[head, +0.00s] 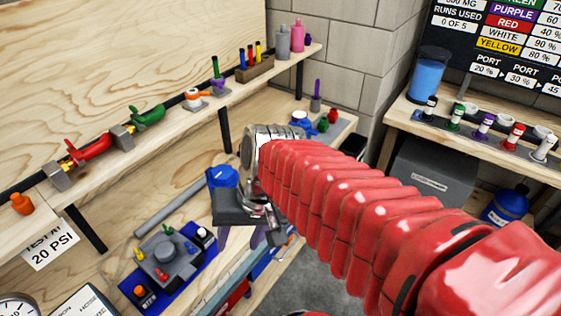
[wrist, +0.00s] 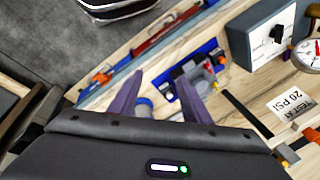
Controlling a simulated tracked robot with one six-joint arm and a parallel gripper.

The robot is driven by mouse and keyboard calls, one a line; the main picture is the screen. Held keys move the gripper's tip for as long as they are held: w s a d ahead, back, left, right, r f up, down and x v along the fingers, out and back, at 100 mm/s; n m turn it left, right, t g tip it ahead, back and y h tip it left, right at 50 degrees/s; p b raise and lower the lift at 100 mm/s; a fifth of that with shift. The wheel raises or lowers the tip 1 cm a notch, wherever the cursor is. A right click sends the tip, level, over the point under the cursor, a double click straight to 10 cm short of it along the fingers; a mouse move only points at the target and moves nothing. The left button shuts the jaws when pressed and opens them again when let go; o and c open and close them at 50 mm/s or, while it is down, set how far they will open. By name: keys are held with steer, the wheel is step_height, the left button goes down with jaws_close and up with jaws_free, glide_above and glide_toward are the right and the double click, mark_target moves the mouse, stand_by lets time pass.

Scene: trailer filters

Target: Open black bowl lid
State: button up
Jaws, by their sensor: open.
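I cannot clearly single out a black bowl lid. On the right shelf, a small black-topped container (head: 430,104) stands at the left end of a row of similar ones in green, purple, red and white. A white item with a black top (head: 204,236) sits on the blue tray (head: 205,262). My gripper (head: 264,238) is over the left workbench, partly hidden by my red arm. In the wrist view, my gripper (wrist: 160,82) shows two purple fingers spread apart with nothing held.
A grey fixture (head: 168,256) stands on the blue tray, also seen in the wrist view beside the right finger. A wooden shelf (head: 170,120) with red and green tools runs above the bench. A blue-filled jar (head: 428,76) stands on the right shelf. Grey floor lies between the benches.

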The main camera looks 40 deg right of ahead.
steer(key=w+d+f+m+t+y, duration=0.5)
steer(key=w+d+m+y, duration=0.5)
steer(key=m, duration=0.6)
steer(key=d+f+m+t+h, duration=0.1)
steer(key=d+m+t+h, duration=0.2)
steer(key=d, duration=0.7)
steer(key=s+d+f+m+t+h, duration=0.1)
steer(key=d+f+m+t+h, duration=0.1)
steer(key=d+m+t, duration=0.4)
steer(key=d+m+h, duration=0.1)
steer(key=d+m, duration=0.1)
steer(key=d, duration=0.1)
steer(key=shift+s+d+f+m, duration=0.2)
steer(key=shift+d+m, duration=0.1)
steer(key=shift+d, duration=0.1)
steer(key=shift+w, duration=0.1)
steer(key=x, duration=1.3)
steer(key=shift+w+r, duration=0.15)
steer(key=shift+w, duration=0.2)
steer(key=shift+a, duration=0.1)
